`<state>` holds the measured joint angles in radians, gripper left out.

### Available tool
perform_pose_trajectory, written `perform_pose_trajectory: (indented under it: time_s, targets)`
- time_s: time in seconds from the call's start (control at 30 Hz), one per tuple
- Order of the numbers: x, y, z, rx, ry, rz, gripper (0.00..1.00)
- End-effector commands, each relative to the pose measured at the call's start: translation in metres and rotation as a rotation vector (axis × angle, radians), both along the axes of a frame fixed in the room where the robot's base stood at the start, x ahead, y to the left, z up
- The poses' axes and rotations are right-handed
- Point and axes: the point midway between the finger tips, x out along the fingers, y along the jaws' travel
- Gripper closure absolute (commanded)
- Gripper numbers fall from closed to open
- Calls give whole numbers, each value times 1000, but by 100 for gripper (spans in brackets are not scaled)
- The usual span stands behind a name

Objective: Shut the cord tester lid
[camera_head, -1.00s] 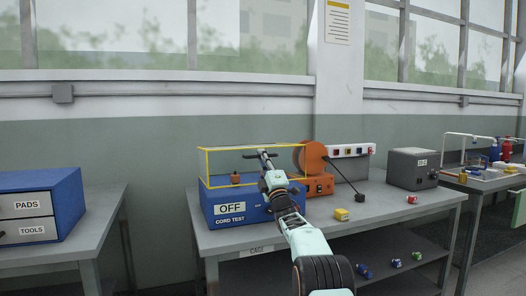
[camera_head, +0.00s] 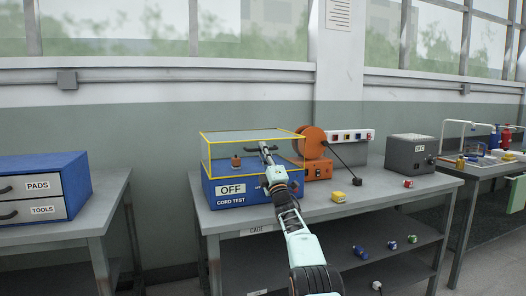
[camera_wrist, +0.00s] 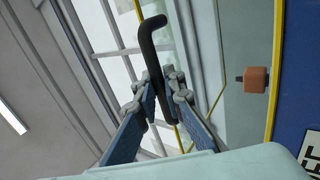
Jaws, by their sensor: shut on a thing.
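The cord tester has a blue base (camera_head: 228,199) labelled "OFF" and "CORD TEST", on the middle bench. Its clear lid (camera_head: 227,162) has yellow edges and is over the base, with a small orange part (camera_head: 236,162) showing through it. I cannot tell whether the lid's lower edge touches the base all round. My gripper (camera_head: 264,149) is at the lid's dark handle (camera_head: 283,149). In the wrist view, my gripper (camera_wrist: 164,98) is shut on this handle (camera_wrist: 150,45), a bent black bar. My arm hides the base's right front.
An orange machine (camera_head: 313,149) with a disc stands right behind the tester. A yellow block (camera_head: 338,197) and a grey box (camera_head: 409,153) are farther right on the bench (camera_head: 300,212). A blue drawer cabinet (camera_head: 72,170) stands on the left bench. The bench's front right has free room.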

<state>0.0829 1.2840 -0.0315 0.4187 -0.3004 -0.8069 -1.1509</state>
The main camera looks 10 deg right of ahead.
Motion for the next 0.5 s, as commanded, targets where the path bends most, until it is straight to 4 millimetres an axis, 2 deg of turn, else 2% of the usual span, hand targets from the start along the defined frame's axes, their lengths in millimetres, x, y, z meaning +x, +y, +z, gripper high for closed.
perform_pose_trajectory:
  time_s: [0.03,0.13,0.17,0.2,0.5]
  targets:
    - [2,-1,-9,0,10,-1,100]
    - [2,-1,-10,-1,12,-2,100]
    - [2,-1,-11,-1,13,-2,89]
    - [2,-1,-11,-2,14,-1,84]
    - [2,-1,-8,-1,11,-2,84]
